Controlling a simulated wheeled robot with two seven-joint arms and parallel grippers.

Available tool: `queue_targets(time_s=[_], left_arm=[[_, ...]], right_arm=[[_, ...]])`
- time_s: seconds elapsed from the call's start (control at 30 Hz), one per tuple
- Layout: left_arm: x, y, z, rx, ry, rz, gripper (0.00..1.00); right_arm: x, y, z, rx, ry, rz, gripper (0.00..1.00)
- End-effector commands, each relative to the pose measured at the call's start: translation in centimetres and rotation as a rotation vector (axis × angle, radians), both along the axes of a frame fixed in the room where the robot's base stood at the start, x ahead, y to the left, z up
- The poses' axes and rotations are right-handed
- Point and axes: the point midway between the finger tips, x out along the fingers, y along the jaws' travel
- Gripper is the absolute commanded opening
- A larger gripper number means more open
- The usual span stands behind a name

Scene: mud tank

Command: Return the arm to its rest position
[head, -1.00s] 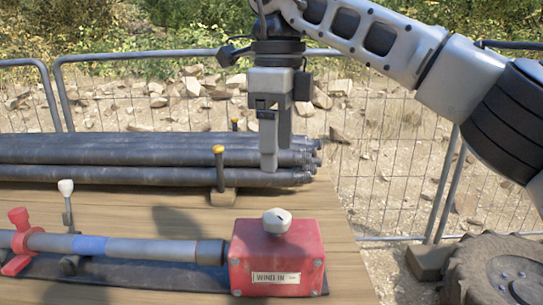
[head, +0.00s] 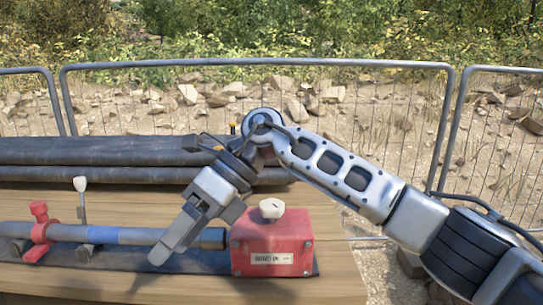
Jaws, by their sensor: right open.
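My right arm comes in from the right of the head view. Its gripper (head: 176,237) points down and to the left, in front of the grey pipe (head: 130,236) in the picture, just left of the red box (head: 268,249). The jaws are open and I see nothing held between them. I cannot tell how far the fingers are above the pipe. The red box has a pale knob on top and a label on its front. My left gripper is not in view.
Dark pipes (head: 90,150) lie along the back of the wooden table (head: 130,203). A red clamp (head: 40,232) and a white-topped lever (head: 81,198) stand at the left. A metal mesh fence (head: 270,62) runs behind, with rocks and bushes beyond.

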Motion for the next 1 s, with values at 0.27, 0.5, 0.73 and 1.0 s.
queue_targets(time_s=[0.27,0.5,0.73,1.0], left_arm=[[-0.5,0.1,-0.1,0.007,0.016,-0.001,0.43],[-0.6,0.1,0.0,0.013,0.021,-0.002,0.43],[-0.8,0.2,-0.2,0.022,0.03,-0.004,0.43],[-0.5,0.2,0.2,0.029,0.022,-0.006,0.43]], right_arm=[[-3.5,3.4,1.5,0.649,0.701,-0.275,0.7],[1.6,-3.3,-1.0,1.042,1.386,-0.76,0.7],[3.0,-13.9,-13.1,1.204,2.01,-1.35,0.7],[-5.7,-23.2,-26.8,-0.95,-2.127,1.679,0.7]])
